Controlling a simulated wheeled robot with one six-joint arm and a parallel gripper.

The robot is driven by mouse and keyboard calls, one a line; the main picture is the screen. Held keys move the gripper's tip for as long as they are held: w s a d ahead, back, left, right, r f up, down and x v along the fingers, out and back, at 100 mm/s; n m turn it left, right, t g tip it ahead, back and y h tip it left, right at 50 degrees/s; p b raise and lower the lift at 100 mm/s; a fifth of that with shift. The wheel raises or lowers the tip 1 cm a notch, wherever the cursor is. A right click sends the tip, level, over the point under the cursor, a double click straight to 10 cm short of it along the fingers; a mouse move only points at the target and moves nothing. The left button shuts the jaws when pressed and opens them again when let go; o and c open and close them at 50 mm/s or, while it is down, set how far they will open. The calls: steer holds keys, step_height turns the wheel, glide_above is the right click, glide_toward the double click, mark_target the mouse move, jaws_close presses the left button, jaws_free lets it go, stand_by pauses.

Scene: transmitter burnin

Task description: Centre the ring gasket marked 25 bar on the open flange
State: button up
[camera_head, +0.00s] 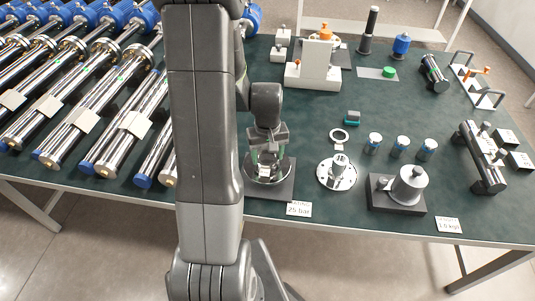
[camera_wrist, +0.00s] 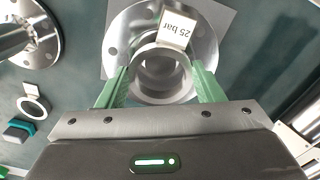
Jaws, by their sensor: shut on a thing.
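The ring gasket (camera_wrist: 143,60) is a pale metal ring with a white tag marked 25 bar (camera_wrist: 177,28). My gripper (camera_wrist: 163,88) is shut on it, with green fingers at its left and right sides. The open flange (camera_wrist: 118,28), a silver disc with bolt holes, lies beneath the ring. Its bore shows through the ring. I cannot tell whether the ring touches the flange. In the head view my gripper (camera_head: 267,157) is low over the flange (camera_head: 270,176), and the ring is mostly hidden there.
Right of it stands another flange (camera_head: 337,174) with a raised post. A second tagged ring (camera_head: 339,136) and a teal block (camera_head: 352,117) lie behind that. A 25 bar placard (camera_head: 298,209) stands at the front edge. Metal tubes (camera_head: 110,110) fill the left.

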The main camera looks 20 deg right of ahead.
steer(key=shift+f+b, duration=0.85)
steer(key=shift+f, duration=0.25)
steer(key=o, duration=1.1)
steer(key=shift+r, duration=0.1)
step_height(320, 180, up, 14)
steer(key=shift+f, duration=0.2)
step_height(320, 180, down, 14)
steer(key=shift+r, duration=0.15)
steer(key=shift+r+p, duration=0.45)
